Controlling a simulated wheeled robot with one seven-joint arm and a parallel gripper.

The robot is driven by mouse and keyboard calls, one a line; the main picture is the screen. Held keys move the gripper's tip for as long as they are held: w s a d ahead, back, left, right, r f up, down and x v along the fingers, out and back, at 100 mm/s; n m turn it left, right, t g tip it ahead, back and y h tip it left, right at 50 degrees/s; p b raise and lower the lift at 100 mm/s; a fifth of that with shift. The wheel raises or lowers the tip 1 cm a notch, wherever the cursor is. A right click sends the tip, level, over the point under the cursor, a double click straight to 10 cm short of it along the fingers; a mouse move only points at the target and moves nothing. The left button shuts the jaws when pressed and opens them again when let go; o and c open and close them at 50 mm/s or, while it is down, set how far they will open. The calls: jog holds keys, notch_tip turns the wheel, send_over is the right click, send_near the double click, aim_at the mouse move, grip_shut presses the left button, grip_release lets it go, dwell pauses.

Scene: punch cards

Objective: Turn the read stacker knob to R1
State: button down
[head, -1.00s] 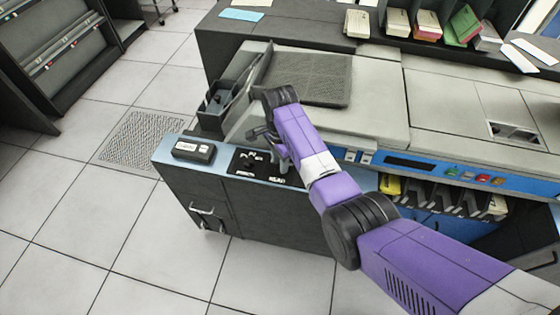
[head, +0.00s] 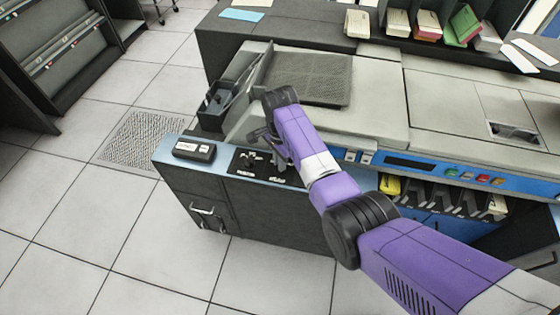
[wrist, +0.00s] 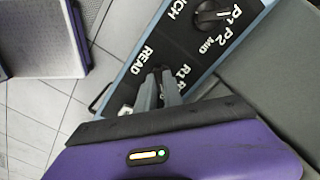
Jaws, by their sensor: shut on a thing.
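The black knob panel with white lettering (wrist: 190,45) shows READ, R1, P1, P2 and MID labels in the wrist view. My gripper (wrist: 158,72) reaches down onto it between the READ label and the R1 label. Its fingers are shut on the read stacker knob, which they almost wholly hide, so I cannot tell where its pointer stands. The dark round punch knob (wrist: 211,16) stands free farther up the panel. In the head view the same panel (head: 242,170) lies on the machine's left end, partly behind my arm.
A small dark box with a white label (head: 195,149) sits left of the panel. A dark open tray (head: 217,103) stands behind it. The grey machine cover (head: 375,110) rises close behind my arm. Tiled floor (head: 90,230) is clear in front.

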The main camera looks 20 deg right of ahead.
jog(key=n, duration=0.4)
jog(key=shift+r+p, duration=0.1)
jog(key=shift+p, duration=0.3)
jog(key=n, duration=0.4)
jog(key=shift+n+p, duration=0.3)
jog(key=shift+p, duration=0.05)
jog(key=n, duration=0.4)
jog(key=shift+n, duration=2.1)
jog(key=shift+p, duration=0.3)
jog(key=c, duration=1.5)
grip_release()
